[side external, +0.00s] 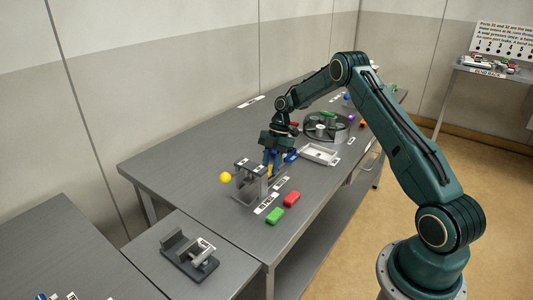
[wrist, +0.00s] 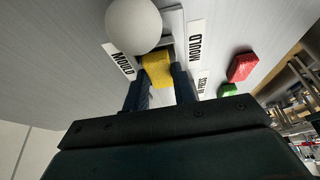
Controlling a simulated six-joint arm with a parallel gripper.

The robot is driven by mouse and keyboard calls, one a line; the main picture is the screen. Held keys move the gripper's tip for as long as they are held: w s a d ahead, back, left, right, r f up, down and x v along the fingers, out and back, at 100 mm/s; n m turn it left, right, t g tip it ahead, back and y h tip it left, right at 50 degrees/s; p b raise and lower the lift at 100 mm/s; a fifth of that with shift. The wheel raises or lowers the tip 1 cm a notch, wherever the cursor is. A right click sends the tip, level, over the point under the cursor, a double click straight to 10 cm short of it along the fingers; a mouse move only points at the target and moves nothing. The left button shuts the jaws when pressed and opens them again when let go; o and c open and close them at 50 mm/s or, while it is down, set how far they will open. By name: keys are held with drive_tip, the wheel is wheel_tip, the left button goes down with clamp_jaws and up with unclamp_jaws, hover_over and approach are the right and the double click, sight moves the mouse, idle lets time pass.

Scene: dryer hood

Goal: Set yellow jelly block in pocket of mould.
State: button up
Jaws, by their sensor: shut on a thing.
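My gripper (side external: 270,163) is shut on the yellow jelly block (wrist: 157,71), which sits between its two dark blue fingers in the wrist view (wrist: 162,85). In the side view only a sliver of the block (side external: 270,170) shows between the fingers. The grey metal fixture (side external: 249,182) stands right beside the gripper, on its left. In the wrist view a pale frame (wrist: 174,24) lies just beyond the block, between two MOULD labels (wrist: 195,41). Its pocket is mostly hidden, and I cannot tell whether the block touches it.
A red block (side external: 291,199) and a green block (side external: 273,216) lie at the bench's front edge. A yellow ball (side external: 225,178) is left of the fixture. A white tray (side external: 319,154) and round dark device (side external: 327,126) are behind.

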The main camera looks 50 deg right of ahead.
drive_tip(key=shift+f, duration=0.1)
drive_tip(key=o, duration=1)
drive_tip(key=shift+v, duration=3.9)
